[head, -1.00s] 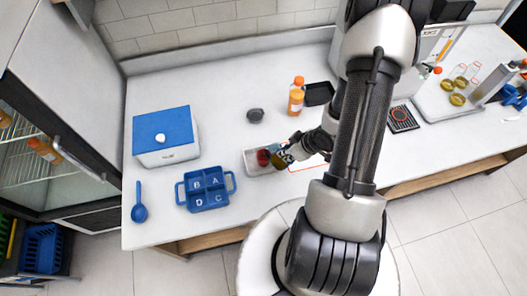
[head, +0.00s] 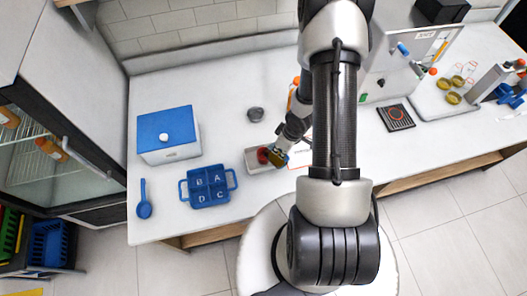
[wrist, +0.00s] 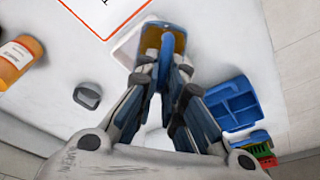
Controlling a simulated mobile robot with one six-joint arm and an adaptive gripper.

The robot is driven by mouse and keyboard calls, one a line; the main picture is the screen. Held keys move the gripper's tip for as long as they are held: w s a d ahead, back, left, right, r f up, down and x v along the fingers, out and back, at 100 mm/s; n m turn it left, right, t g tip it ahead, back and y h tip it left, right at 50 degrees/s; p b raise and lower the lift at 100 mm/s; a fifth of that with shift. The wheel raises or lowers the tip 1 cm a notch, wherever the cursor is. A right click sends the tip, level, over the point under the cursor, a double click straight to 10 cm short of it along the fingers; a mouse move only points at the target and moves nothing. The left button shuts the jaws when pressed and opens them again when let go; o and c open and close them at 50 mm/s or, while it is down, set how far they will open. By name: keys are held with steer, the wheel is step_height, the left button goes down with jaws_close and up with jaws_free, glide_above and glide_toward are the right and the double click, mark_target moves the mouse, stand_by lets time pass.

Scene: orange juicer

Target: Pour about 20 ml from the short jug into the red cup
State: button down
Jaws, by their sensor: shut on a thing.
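The short jug shows in the wrist view (wrist: 150,36) with amber liquid inside and a blue handle. In the head view the jug (head: 278,159) is small and partly covered by my arm. My gripper (wrist: 165,72) is shut on its handle and holds it tilted at the right side of the red cup. The red cup (head: 262,155) stands in a small pale tray (head: 252,168). The jug hides the cup in the wrist view. I cannot tell whether liquid is flowing.
A blue compartment tray (head: 208,202) and a blue-lidded box (head: 166,135) stand left. A dark round item (head: 255,114) and an orange bottle (head: 294,92) stand behind. A juicer machine (head: 400,60) is right. The counter's middle left is clear.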

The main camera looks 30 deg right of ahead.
steer(key=shift+w+a+g+h+p, duration=0.3)
steer(key=shift+w+g+p, duration=0.25)
steer(key=shift+p, duration=1.5)
steer(key=shift+d+p, duration=0.1)
steer(key=shift+p, duration=0.2)
steer(key=shift+r+p, duration=0.1)
steer(key=shift+p, duration=0.35)
steer(key=shift+f+g, duration=0.25)
steer(key=shift+f, duration=0.05)
steer(key=shift+s+d+r, duration=0.15)
steer(key=shift+s, duration=0.1)
steer(key=shift+p, duration=0.4)
steer(key=shift+r+p, duration=0.15)
steer(key=shift+p, duration=1.15)
steer(key=shift+w+r+g+p, duration=0.15)
steer(key=shift+w+g+p, duration=0.3)
steer(key=shift+p, duration=0.5)
